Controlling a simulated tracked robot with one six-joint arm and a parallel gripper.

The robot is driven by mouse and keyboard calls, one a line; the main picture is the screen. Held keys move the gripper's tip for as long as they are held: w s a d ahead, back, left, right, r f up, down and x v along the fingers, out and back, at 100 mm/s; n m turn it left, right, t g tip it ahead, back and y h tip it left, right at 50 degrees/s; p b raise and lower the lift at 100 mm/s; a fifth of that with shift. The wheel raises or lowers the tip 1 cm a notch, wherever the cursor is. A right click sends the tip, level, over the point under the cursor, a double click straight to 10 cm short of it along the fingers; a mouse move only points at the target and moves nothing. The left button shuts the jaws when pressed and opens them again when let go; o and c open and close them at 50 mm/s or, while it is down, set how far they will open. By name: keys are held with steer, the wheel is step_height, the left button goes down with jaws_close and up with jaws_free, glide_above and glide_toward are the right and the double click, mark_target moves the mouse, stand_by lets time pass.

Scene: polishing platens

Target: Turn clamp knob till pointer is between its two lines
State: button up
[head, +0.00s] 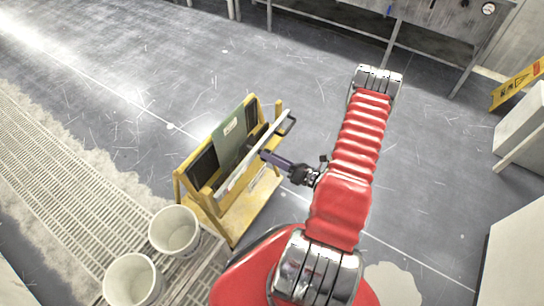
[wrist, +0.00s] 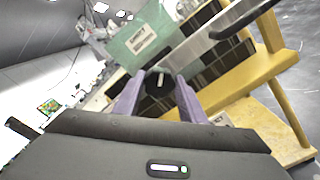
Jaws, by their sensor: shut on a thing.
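My gripper (head: 266,156) reaches left from the arm to the near side of a yellow rack (head: 238,222). In the wrist view its two purple fingers are shut on the dark round clamp knob (wrist: 158,92), one on each side. A short pale pointer (wrist: 160,79) shows on the knob's face, standing nearly upright with a slight tilt. The two lines cannot be made out. A silver clamp bar (head: 243,172) with a black handle (head: 291,122) runs along the rack; the bar also shows in the wrist view (wrist: 206,41). In the head view the knob is hidden by my gripper.
The rack holds a green labelled plate (head: 229,139) and dark slabs (head: 204,172). Two white buckets, one nearer (head: 131,281) and one farther (head: 174,232), stand left of the rack by the floor grating (head: 70,190). A workbench (head: 425,20) stands behind; floor between is open.

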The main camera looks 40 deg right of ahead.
steer(key=shift+d, duration=0.25)
steer(key=o, duration=0.8)
steer(key=shift+o, duration=1.1)
steer(key=shift+a, duration=0.1)
steer(key=shift+s, duration=0.15)
steer(key=v, duration=1.3)
steer(key=shift+s, duration=0.25)
